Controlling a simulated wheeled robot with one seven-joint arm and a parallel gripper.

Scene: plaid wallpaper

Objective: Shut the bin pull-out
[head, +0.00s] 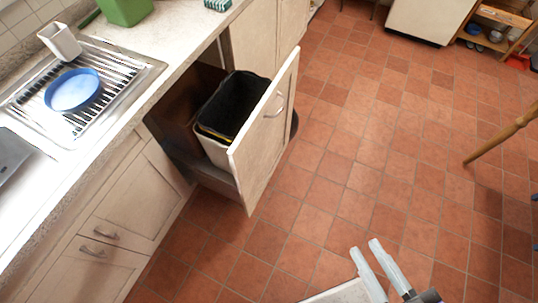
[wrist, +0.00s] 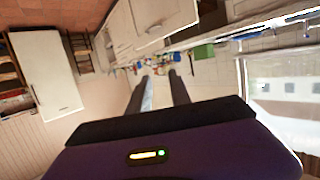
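The bin pull-out (head: 265,130) stands open in the head view, drawn out from the counter cabinets. Its pale front panel has a metal handle (head: 274,108) on the outer face. Behind the panel sits a bin with a black liner (head: 245,100). My gripper (head: 368,262) is at the bottom of the head view, over the floor, in front of the pull-out and apart from it. Its two fingers are spread with a gap and nothing between them. In the wrist view the fingers (wrist: 160,92) are also apart and empty.
The counter holds a sink drainer (head: 110,75) with a blue plate (head: 73,90) and a green container (head: 125,10). Closed cabinets (head: 115,215) are left of the pull-out. The tiled floor (head: 370,150) is clear between; a wooden leg (head: 500,137) stands at right.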

